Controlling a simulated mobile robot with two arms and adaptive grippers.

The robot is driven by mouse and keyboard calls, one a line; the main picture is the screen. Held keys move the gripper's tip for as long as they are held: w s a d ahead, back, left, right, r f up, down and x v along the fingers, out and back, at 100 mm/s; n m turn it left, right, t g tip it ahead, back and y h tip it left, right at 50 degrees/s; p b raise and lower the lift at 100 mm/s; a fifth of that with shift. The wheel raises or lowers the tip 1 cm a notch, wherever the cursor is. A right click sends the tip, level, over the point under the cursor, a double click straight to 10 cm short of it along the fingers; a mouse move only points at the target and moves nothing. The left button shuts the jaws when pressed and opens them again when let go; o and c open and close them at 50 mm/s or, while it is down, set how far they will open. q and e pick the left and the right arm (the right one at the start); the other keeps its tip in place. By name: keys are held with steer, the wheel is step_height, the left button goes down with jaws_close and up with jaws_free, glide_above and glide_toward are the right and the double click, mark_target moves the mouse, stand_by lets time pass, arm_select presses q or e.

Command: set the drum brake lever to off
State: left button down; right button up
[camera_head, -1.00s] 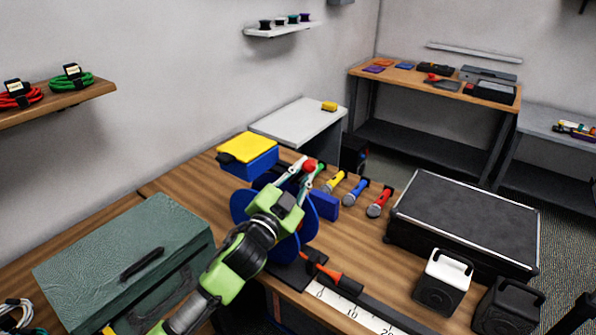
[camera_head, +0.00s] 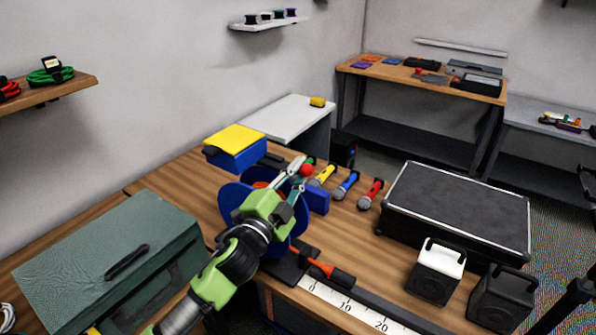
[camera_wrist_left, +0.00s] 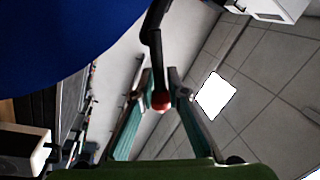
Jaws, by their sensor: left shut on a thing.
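The blue cable drum (camera_head: 232,200) stands on the wooden bench, partly hidden by my left arm. Its brake lever ends in a red ball knob (camera_head: 306,170), above the drum's right side. My left gripper (camera_head: 299,172) is shut on the red knob, with its fingers on either side of it. In the left wrist view the knob (camera_wrist_left: 161,100) sits between the fingertips, on a dark bent lever arm (camera_wrist_left: 155,38). The drum's blue flange (camera_wrist_left: 60,35) fills the upper left there. Any off marking cannot be made out.
A blue box with a yellow lid (camera_head: 235,138) is behind the drum. Several microphones (camera_head: 346,184) lie to its right. A green case (camera_head: 110,255) stands left, a black flight case (camera_head: 458,210) right. An orange-handled tool (camera_head: 325,266) and a ruler strip (camera_head: 350,305) lie in front.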

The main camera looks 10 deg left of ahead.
arm_select(q)
steer(key=shift+d+r, duration=0.1)
steer(key=shift+d, duration=0.1)
steer(key=c, duration=2.1)
jaws_free()
steer(key=shift+o, duration=0.9)
steer(key=shift+s+d, duration=0.1)
steer(key=shift+d, duration=0.05)
steer(key=shift+s+a+f, duration=0.25)
steer(key=shift+s+a, duration=0.05)
steer(key=shift+s, duration=0.05)
steer(key=v, duration=1.1)
steer(key=shift+s+r, duration=0.1)
steer(key=shift+s, duration=0.1)
